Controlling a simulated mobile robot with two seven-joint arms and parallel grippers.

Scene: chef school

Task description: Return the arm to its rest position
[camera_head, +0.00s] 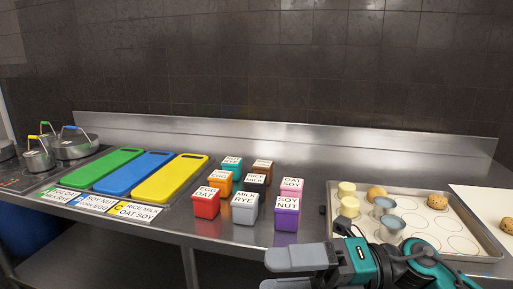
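My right gripper (272,272) is low in the head view, in front of the counter's front edge. It comes in from the bottom right on a teal and black arm. Its two grey fingers point left with a gap between them, and I see nothing held there. The lower finger is partly cut off by the picture's bottom edge. My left gripper is not in view.
Behind the gripper, several lettered boxes, such as a purple one (287,215), stand on the steel counter (325,165). A tray (478,228) at right holds cups and round pieces. Green, blue and yellow boards (170,178) and pots (75,147) are left.

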